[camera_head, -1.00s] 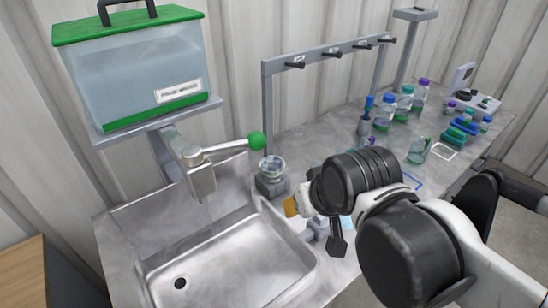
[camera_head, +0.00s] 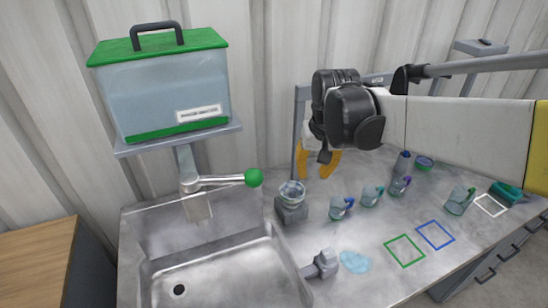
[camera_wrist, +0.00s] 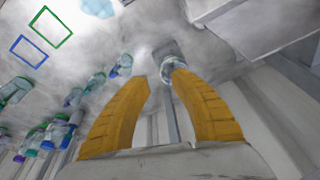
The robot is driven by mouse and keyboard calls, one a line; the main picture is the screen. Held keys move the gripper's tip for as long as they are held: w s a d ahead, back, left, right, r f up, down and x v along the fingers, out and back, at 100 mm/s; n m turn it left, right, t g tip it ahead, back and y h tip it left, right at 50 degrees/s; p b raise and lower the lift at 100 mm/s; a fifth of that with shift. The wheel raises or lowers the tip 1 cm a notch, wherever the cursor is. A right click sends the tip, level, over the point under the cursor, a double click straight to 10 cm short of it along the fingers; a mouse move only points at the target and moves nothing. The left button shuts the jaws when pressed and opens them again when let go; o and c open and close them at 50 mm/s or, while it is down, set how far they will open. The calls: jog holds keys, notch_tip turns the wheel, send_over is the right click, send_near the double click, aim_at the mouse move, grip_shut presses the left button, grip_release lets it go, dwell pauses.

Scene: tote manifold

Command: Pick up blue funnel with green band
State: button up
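I cannot single out a blue funnel with a green band. Several small clear vessels with coloured parts stand on the grey counter: a blue-marked one (camera_head: 341,208), a teal-marked one (camera_head: 371,196) and a purple-marked one (camera_head: 400,184). They also show small and tilted at the left of the wrist view. My gripper (camera_head: 315,172) has orange fingers and hangs above the counter's back, left of these vessels and apart from them. In the wrist view my gripper (camera_wrist: 160,77) is open, with nothing held between its fingers. My arm hides part of the counter's back.
A sink (camera_head: 215,270) is at the left, with a green-knobbed lever (camera_head: 253,177) above it. A green-lidded tank (camera_head: 165,90) stands on a shelf. A glass dish on a grey block (camera_head: 291,211) is below my gripper. Green (camera_head: 404,251) and blue (camera_head: 435,235) outlined squares are empty.

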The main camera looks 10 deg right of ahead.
aim_at(303, 191)
jog(key=w+d+f+m+g+p, duration=0.1)
jog(key=w+d+f+g+p, duration=0.15)
jog(key=w+f, duration=0.6)
jog(key=f+b, duration=0.1)
jog(key=f, duration=0.2)
jog(key=w+f+b, duration=0.1)
jog(key=f, duration=0.2)
jog(key=w+f+b, duration=0.1)
jog(key=f, duration=0.2)
jog(key=shift+a+f+b, duration=0.2)
jog(key=shift+a+b, duration=0.2)
jog(key=shift+s+r, duration=0.1)
grip_shut()
